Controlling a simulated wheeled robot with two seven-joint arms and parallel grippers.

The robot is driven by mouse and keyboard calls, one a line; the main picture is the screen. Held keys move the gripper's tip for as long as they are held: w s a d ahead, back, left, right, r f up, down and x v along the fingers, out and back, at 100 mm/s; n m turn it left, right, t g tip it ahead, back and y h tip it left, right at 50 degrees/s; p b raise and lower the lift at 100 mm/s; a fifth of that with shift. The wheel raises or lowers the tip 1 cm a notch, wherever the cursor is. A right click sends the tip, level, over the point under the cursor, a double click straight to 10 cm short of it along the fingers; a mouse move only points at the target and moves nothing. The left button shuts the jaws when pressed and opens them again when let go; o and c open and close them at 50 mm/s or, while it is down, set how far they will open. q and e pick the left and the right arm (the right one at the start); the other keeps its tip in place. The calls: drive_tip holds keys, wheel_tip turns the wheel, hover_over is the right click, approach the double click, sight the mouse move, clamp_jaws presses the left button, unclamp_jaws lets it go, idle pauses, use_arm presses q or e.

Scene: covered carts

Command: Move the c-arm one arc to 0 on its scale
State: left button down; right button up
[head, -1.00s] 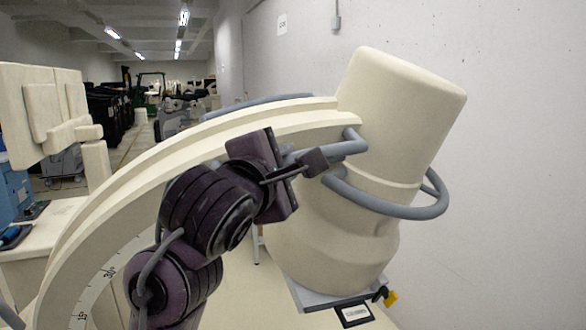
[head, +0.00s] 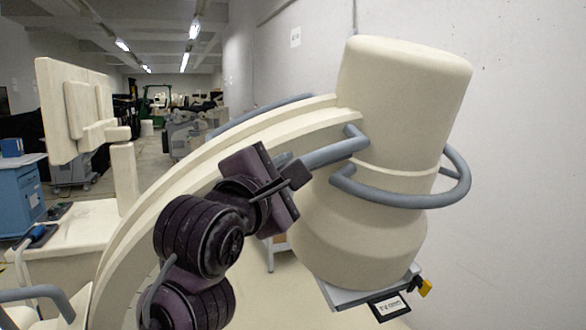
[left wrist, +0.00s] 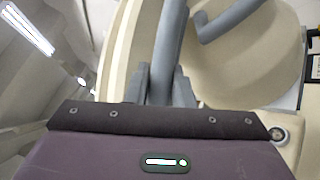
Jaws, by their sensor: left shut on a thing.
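The c-arm's cream arc (head: 150,196) rises from the lower left to a large cream drum-shaped head (head: 405,110), which leans slightly to the right. My left gripper (head: 292,174) is shut on a grey bar handle (head: 335,152) at the arc's upper end, beside the drum. In the left wrist view its fingers (left wrist: 160,86) close around the grey handle (left wrist: 168,45). No scale marks or numbers can be read on the arc now; my left arm covers part of its side. My right gripper is not in view.
A curved grey rail (head: 410,197) rings the drum. A small plate with a label (head: 388,306) is under it. A cream monitor unit (head: 75,110) and blue cabinet (head: 20,190) stand left. A grey wall (head: 530,150) is close on the right.

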use_arm(q)
drive_tip(key=shift+a+r, duration=0.1)
drive_tip(key=shift+r, duration=0.2)
drive_tip(key=c, duration=1.6)
unclamp_jaws()
drive_tip(key=shift+d, duration=0.3)
drive_tip(key=shift+o, duration=1.3)
drive_tip(key=shift+w+d, duration=0.2)
drive_tip(key=shift+d, duration=0.1)
drive_tip(key=shift+o, duration=0.4)
drive_tip(key=shift+w+d, duration=0.15)
drive_tip(key=shift+d, duration=0.05)
drive_tip(key=shift+s+a, duration=0.4)
drive_tip(key=shift+s+f, duration=0.25)
drive_tip(key=b+v, duration=0.2)
drive_tip(key=v, duration=0.4)
drive_tip(key=shift+s, duration=0.25)
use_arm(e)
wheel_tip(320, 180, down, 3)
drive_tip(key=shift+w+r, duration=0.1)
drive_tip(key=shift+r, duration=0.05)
